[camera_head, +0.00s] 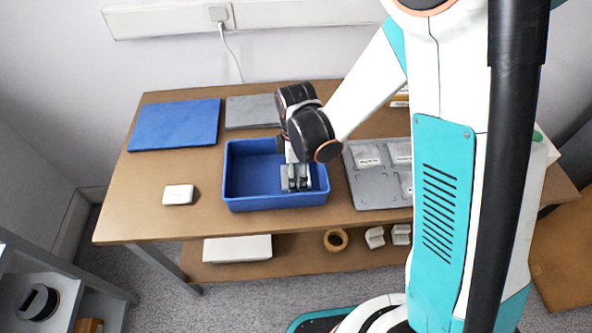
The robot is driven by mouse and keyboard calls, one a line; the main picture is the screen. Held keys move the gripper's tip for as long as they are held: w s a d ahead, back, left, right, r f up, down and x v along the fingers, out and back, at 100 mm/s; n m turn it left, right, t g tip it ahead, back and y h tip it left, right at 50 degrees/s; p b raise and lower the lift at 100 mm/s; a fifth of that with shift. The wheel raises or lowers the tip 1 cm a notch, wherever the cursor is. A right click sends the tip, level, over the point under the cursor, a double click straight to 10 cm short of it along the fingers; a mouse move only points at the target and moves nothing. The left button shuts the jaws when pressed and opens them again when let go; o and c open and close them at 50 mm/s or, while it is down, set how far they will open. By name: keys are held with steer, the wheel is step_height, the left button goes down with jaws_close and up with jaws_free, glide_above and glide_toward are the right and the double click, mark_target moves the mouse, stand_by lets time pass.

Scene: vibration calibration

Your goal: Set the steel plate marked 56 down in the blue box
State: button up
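The blue box (240,201) stands on the table below my arm, open at the top. My gripper (296,185) points down inside its right part. A small grey plate (309,176) shows at the fingers, inside the outline of the box. It looks like the steel plate, but no marking on it can be read from here. My wrist and fingers hide part of it. I cannot tell whether the fingers grip the plate or whether it rests on the box floor. The left part of the box is empty.
A grey tray (373,190) right of the box holds several labelled plates (366,155). A blue mat (175,125) and a grey slab (251,111) lie at the back. A small white box (178,195) sits left of the blue box, with clear table around it.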

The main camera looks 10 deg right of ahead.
steer(key=shift+o, duration=1)
step_height(320, 180, up, 12)
steer(key=p, duration=0.4)
steer(key=shift+r+p, duration=0.2)
steer(key=shift+p, duration=0.1)
